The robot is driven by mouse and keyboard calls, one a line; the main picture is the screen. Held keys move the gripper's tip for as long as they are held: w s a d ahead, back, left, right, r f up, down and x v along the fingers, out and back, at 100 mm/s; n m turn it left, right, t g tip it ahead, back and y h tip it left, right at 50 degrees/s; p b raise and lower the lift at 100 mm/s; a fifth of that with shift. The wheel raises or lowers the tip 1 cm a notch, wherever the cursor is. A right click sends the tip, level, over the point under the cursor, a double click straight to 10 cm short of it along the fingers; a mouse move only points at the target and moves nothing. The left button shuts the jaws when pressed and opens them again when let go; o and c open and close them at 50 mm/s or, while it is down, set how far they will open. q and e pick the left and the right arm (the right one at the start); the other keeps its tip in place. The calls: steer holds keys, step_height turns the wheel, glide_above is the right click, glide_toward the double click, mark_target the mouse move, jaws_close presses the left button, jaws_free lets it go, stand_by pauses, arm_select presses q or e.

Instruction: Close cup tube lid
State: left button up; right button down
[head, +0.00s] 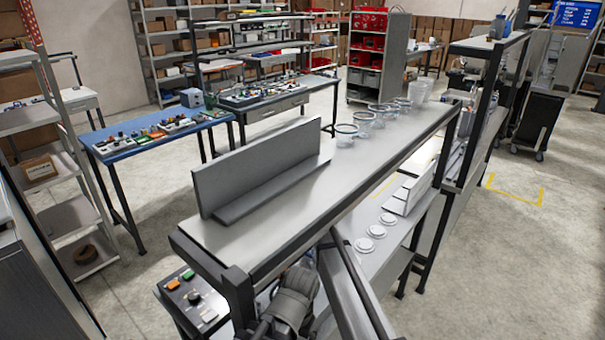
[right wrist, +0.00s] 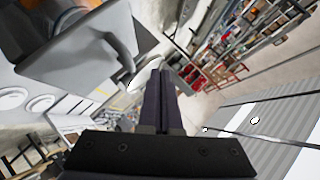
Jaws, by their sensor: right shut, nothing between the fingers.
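In the head view, a row of clear round cups or tube tops (head: 363,119) stands along the far half of the long grey shelf top, with a taller clear one (head: 420,91) at its end. I cannot tell which lid is open. Three white round discs (head: 377,231) lie on the lower surface to the right; similar discs (right wrist: 40,103) show at the left of the right wrist view. My right gripper (right wrist: 162,78) is shut and empty, its fingers pointing up the picture. A pale oval piece (right wrist: 143,74) shows just beyond its tips, apparently apart from them. My left gripper is not in view.
A grey upright panel (head: 262,165) stands on the near part of the shelf top. White box-like pieces (head: 407,194) stand beyond the discs. A dark post and upper shelf (head: 488,100) rise at the right. A large grey body (right wrist: 80,50) fills the wrist view's upper left.

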steer(key=shift+w+a+f, duration=0.1)
steer(key=shift+w+f, duration=0.05)
steer(key=shift+f, duration=0.1)
steer(key=shift+w+a+f+n+g+h, duration=0.15)
steer(key=shift+a+f+n+g+h, duration=0.1)
steer(key=shift+f+n+g+h, duration=0.05)
steer(key=shift+r+p, duration=0.2)
steer(key=shift+p, duration=0.1)
steer(key=shift+r+p, duration=0.65)
